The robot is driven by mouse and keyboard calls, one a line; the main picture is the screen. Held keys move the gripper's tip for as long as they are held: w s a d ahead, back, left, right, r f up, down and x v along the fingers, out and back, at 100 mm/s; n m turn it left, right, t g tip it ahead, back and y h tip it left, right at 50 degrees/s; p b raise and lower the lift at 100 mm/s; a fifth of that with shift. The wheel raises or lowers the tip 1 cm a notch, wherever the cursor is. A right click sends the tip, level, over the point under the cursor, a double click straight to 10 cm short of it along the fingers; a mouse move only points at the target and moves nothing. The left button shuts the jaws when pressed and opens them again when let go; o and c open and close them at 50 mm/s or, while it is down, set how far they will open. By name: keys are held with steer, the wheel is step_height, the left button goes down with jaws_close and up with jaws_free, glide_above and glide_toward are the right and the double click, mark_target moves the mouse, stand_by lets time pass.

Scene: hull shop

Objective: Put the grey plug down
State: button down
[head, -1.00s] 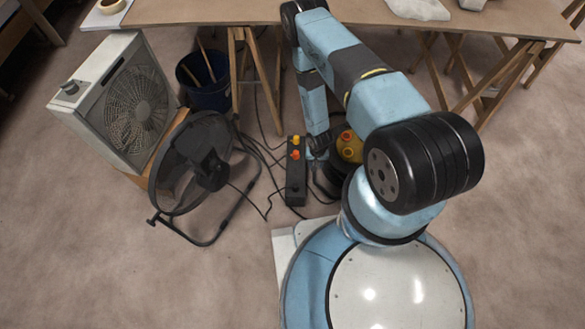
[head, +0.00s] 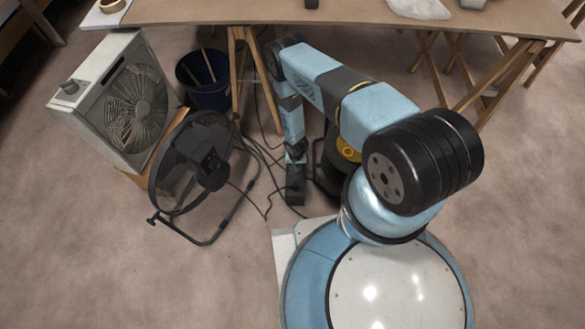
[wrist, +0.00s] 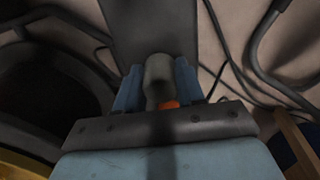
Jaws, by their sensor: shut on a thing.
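My gripper (wrist: 158,88) is shut on the grey plug (wrist: 158,70), a rounded grey piece between the two blue fingers in the wrist view. In the head view my gripper (head: 296,156) hangs low over the far end of a dark power strip (head: 295,190) on the floor, and the plug is hidden there. The strip also shows beyond the plug in the wrist view (wrist: 152,25). An orange piece (wrist: 169,104) shows right beside the plug, partly covered by my gripper. I cannot tell whether the plug touches the strip.
A black floor fan (head: 200,165) and a pale box fan (head: 120,100) stand to the left, with a dark blue bucket (head: 204,82) behind. Loose cables (head: 262,165) lie around the strip. A brown table (head: 200,12) on trestles crosses the back. Floor at lower left is clear.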

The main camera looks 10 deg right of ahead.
steer(key=shift+f, duration=0.35)
steer(key=shift+f, duration=0.15)
steer(key=c, duration=0.7)
jaws_free()
step_height(320, 180, up, 12)
steer(key=shift+r, duration=0.2)
steer(key=shift+w, duration=0.1)
